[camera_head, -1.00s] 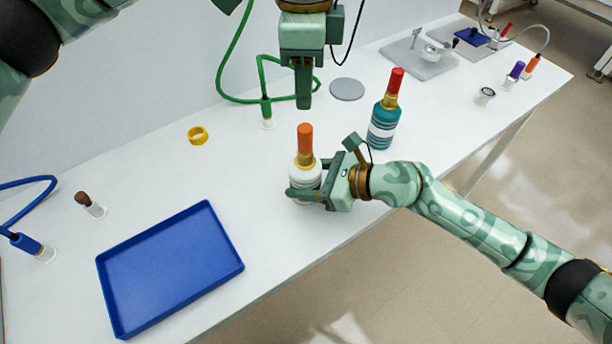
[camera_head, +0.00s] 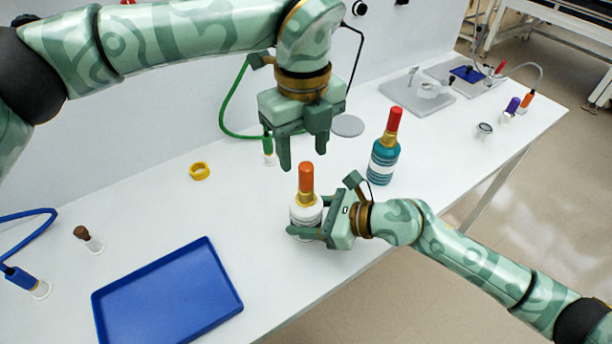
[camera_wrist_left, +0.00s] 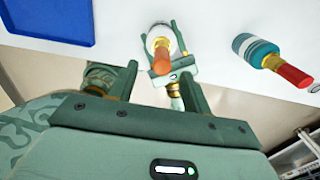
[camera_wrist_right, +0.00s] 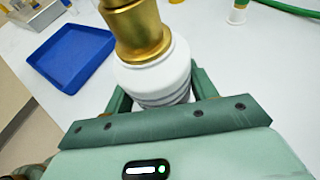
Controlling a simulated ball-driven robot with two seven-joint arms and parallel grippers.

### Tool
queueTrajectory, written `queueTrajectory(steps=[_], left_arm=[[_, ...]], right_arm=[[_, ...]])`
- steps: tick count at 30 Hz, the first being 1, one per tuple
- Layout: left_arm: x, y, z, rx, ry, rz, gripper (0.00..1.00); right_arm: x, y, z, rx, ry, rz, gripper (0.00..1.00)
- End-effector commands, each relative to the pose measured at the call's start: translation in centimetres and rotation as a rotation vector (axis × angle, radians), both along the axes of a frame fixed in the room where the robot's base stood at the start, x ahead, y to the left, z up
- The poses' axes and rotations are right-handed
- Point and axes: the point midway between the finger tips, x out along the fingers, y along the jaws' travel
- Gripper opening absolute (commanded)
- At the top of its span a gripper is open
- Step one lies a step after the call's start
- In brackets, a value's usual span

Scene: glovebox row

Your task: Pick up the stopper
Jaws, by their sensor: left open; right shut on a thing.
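An orange stopper (camera_head: 306,178) stands upright in the gold neck of a white bottle (camera_head: 304,214). In the left wrist view the orange stopper (camera_wrist_left: 161,61) lies ahead of my fingers. My right gripper (camera_head: 314,222) is shut around the white bottle's body; the right wrist view shows the white body (camera_wrist_right: 152,80) between its fingers, with the stopper out of frame. My left gripper (camera_head: 303,158) is open and empty, pointing down just above the orange stopper. A teal bottle (camera_head: 383,161) with a red stopper (camera_head: 394,119) stands to the right, apart from both grippers.
A blue tray (camera_head: 168,297) lies at the front left. A yellow ring (camera_head: 200,171), a brown-topped vial (camera_head: 88,239) and a grey disc (camera_head: 347,125) are on the white bench. A green hose (camera_head: 229,100) runs behind my left gripper. Bench between tray and ring is clear.

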Motion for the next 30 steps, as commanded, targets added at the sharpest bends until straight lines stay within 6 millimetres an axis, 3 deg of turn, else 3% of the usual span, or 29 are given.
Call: queueTrajectory(steps=[13,22,27,30], left_arm=[[0.0,-0.4,-5.8,0.0,0.001,0.003,0.49],[0.1,-0.4,-6.4,0.0,-0.002,0.003,0.49],[0.1,-0.4,-6.4,0.0,-0.002,0.003,0.02],[0.1,-0.4,-6.4,0.0,-0.001,0.003,0.0]], right_arm=[[0.0,0.0,0.0,0.0,0.0,0.0,0.27],[0.0,0.0,0.0,0.0,0.0,0.0,0.27],[0.0,0.0,0.0,0.0,-0.001,0.0,0.27],[0.0,0.0,0.0,0.0,-0.001,0.0,0.27]])
